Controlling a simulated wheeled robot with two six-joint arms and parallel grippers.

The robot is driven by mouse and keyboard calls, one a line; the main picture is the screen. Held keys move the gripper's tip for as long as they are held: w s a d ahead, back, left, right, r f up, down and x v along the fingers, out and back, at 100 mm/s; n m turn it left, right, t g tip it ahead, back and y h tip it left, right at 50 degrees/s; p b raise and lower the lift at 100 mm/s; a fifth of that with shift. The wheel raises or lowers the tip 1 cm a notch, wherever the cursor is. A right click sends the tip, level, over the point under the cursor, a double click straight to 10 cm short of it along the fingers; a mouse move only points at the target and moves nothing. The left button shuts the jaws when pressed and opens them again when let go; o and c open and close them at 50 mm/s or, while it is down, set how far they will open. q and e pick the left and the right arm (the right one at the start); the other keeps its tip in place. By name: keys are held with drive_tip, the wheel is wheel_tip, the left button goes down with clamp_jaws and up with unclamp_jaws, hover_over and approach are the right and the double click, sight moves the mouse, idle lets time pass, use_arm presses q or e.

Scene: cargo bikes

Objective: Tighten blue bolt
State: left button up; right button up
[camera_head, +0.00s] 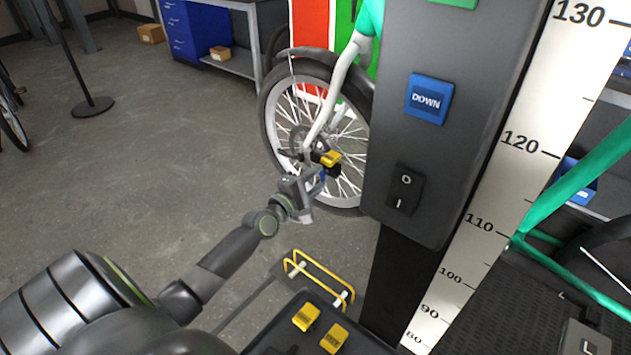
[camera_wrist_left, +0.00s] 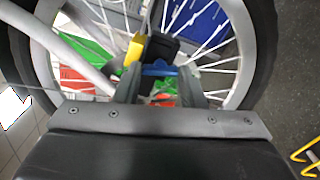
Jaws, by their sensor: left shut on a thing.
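The blue bolt (camera_wrist_left: 160,70) shows in the left wrist view as a small blue piece between my two fingers, at the wheel's hub. My left gripper (camera_wrist_left: 160,82) is shut on it, with one finger on each side. In the head view my left gripper (camera_head: 316,184) reaches the hub of the bike wheel (camera_head: 349,185), and the bolt is mostly hidden there. A yellow and black part (camera_head: 330,158) sits at the hub just beyond the fingers; it also shows in the left wrist view (camera_wrist_left: 150,48). My right gripper is not in view.
A grey control post with a blue DOWN button (camera_head: 427,98) and a switch (camera_head: 405,189) stands close on the right. A height scale (camera_head: 490,205) runs beside it. A yellow rail (camera_head: 322,273) is low in front. The floor on the left is mostly clear around a stand base (camera_head: 92,107).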

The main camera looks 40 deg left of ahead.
use_arm(q)
drive_tip(key=shift+f+m+b, duration=0.15)
drive_tip(key=shift+m+b, duration=2.8)
drive_tip(key=shift+m, duration=7.55)
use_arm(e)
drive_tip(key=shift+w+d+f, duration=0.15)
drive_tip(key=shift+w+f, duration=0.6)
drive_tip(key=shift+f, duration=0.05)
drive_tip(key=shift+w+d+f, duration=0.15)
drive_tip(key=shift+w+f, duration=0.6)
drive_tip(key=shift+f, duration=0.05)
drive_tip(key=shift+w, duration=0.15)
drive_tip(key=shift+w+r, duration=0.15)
use_arm(q)
drive_tip(key=o, duration=1)
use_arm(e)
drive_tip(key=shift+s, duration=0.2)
